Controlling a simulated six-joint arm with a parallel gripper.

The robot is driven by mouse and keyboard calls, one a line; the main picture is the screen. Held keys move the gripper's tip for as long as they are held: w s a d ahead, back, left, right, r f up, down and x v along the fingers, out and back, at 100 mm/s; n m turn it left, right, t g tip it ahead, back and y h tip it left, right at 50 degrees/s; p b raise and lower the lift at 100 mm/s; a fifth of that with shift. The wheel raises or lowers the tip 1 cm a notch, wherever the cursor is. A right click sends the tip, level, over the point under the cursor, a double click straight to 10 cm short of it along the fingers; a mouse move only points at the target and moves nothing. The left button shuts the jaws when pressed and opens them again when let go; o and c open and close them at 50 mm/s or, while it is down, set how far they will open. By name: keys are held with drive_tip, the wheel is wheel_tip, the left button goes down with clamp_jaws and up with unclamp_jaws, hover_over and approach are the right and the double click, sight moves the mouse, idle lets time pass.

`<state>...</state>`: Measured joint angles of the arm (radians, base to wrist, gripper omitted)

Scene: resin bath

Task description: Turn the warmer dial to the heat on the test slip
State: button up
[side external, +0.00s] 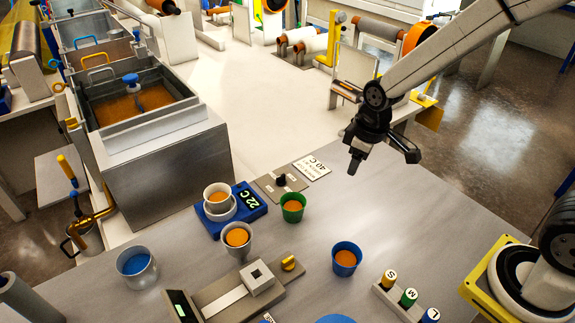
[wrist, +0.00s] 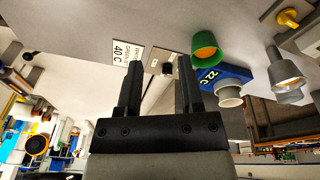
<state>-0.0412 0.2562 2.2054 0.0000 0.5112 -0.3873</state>
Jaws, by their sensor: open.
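The test slip (side external: 312,167) is a white card reading 40 C, flat on the grey bench; it also shows in the wrist view (wrist: 127,52). The black dial (side external: 281,180) stands on a small grey plate left of the slip. The blue warmer (side external: 249,213) is beside it, its display reading 22 C, with a white cup (side external: 217,191) of orange resin on it. My gripper (side external: 384,158) is open and empty, above the bench and right of the slip.
A green cup (side external: 292,208) stands close in front of the dial plate. A grey cup (side external: 237,236), blue cup (side external: 345,259) and yellow-knobbed device (side external: 222,299) are nearer the camera. A resin bath (side external: 150,135) is at back left. The bench right of the slip is clear.

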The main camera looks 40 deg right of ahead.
drive_tip(key=w+a+f+n+g, duration=0.1)
drive_tip(key=w+a+f+n, duration=0.15)
drive_tip(key=w+n, duration=0.55)
drive_tip(key=n+g, duration=0.1)
drive_tip(key=n, duration=0.4)
hover_over(281, 176)
drive_tip(key=shift+f, duration=2.15)
drive_tip(key=shift+f, duration=0.1)
drive_tip(key=shift+f, duration=3.75)
clamp_jaws()
